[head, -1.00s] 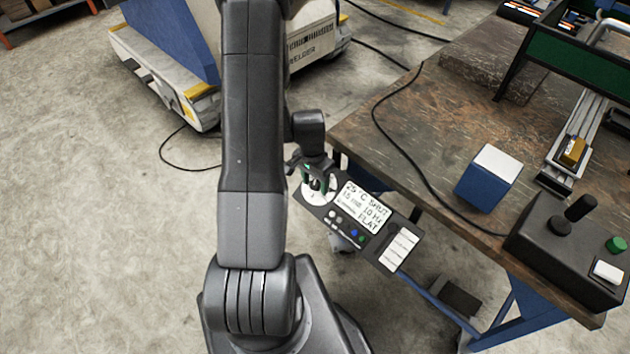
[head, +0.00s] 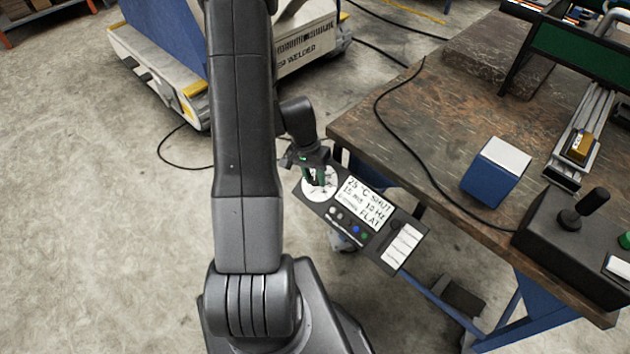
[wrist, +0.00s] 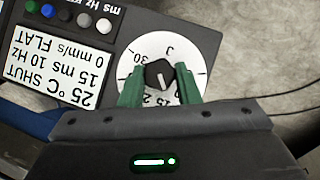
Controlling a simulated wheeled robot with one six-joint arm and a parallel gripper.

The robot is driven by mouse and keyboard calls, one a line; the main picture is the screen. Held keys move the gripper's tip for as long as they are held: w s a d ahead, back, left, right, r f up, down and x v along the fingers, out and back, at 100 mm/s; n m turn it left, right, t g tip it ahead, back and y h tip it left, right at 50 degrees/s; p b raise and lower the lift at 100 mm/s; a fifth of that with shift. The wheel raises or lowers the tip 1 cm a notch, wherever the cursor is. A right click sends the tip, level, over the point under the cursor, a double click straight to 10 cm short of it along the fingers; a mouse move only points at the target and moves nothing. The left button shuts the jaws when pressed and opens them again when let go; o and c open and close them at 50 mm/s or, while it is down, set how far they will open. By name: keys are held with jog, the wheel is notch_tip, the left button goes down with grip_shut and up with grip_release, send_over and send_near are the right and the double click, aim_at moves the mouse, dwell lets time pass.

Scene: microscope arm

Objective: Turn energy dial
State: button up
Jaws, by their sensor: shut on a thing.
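The energy dial is a black knob (wrist: 160,73) in the middle of a white round scale (wrist: 158,46) marked with numbers and a J. In the head view the white scale (head: 318,193) sits at the left end of a dark control panel (head: 386,268). My gripper (wrist: 160,86) has its two green fingers on either side of the knob and is shut on it. In the head view my gripper (head: 316,177) covers most of the knob. The knob's pointer is hard to read.
The panel has a screen (head: 364,203) reading 25 °C, SHUT, FLAT, and several small buttons. A worn table (head: 410,120) stands to the right with a blue block (head: 496,172) and a joystick box (head: 570,235). A welder cart (head: 165,60) stands behind. The floor at left is clear.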

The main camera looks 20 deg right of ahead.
jog(key=n+b, duration=0.1)
jog(key=n+g+h+b, duration=0.1)
jog(key=n+b, duration=0.1)
jog(key=shift+w+a+f+h, duration=0.15)
jog(key=shift+w+f+h, duration=0.1)
jog(key=shift+h, duration=0.15)
jog(key=shift+r+n+g+h+b, duration=0.1)
jog(key=shift+n+g+h+b, duration=0.25)
jog(key=shift+n+b, duration=0.55)
jog(key=shift+r, duration=0.1)
jog(key=o, duration=1)
jog(key=shift+a, duration=0.1)
jog(key=p+v, duration=0.1)
jog(key=v, duration=1.2)
jog(key=shift+w+a+r, duration=0.2)
jog(key=shift+r, duration=0.05)
jog(key=shift+f, duration=0.1)
